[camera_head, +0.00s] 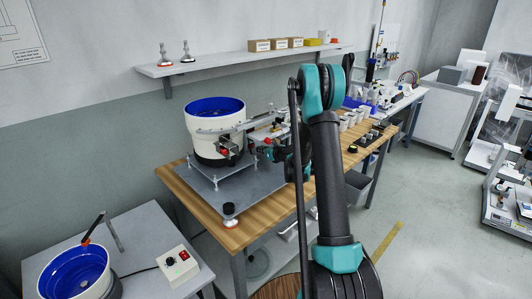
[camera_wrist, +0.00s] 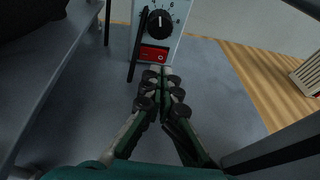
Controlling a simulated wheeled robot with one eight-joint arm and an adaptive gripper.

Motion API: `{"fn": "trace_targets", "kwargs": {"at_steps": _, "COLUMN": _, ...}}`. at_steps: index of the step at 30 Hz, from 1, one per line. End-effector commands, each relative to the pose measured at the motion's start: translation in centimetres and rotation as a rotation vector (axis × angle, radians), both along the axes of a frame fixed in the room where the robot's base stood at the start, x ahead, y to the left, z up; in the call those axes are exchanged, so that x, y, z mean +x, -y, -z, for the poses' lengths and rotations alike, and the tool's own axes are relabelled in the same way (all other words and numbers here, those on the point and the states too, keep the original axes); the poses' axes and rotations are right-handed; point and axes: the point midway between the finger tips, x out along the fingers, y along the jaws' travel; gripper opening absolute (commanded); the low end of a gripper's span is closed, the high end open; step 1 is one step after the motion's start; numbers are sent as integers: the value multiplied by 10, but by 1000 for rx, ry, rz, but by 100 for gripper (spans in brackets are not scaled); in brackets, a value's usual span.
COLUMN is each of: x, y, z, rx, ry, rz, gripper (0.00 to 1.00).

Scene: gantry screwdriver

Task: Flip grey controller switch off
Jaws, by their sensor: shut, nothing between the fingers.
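The grey controller (camera_wrist: 175,45) is at the top of the wrist view, with a black numbered dial (camera_wrist: 160,20) and a red rocker switch (camera_wrist: 154,55) below it. I cannot tell which way the rocker is tipped. My gripper (camera_wrist: 162,84) is shut and empty, its dark round-padded fingertips pointing at the controller's lower edge, just below the switch. I cannot tell if they touch it.
A cream control box (camera_head: 178,266) with a red switch stands on the lower-left table beside a blue bowl (camera_head: 75,272). A large blue-and-white bowl feeder (camera_head: 213,125) stands on the wooden table (camera_head: 180,182). In the wrist view, a dark bar (camera_wrist: 138,45) runs along the controller's left side.

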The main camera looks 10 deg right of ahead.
Motion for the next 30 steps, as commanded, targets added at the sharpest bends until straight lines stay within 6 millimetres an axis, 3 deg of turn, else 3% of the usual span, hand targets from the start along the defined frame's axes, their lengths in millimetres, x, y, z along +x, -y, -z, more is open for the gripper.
{"fn": "trace_targets", "kwargs": {"at_steps": 6, "x": 17, "y": -10, "z": 0, "rx": 0, "ry": 0, "rz": 0, "gripper": 0}}
{"fn": "trace_targets", "kwargs": {"at_steps": 30, "x": 26, "y": -13, "z": 0, "rx": 0, "ry": 0, "rz": 1, "gripper": 0}}
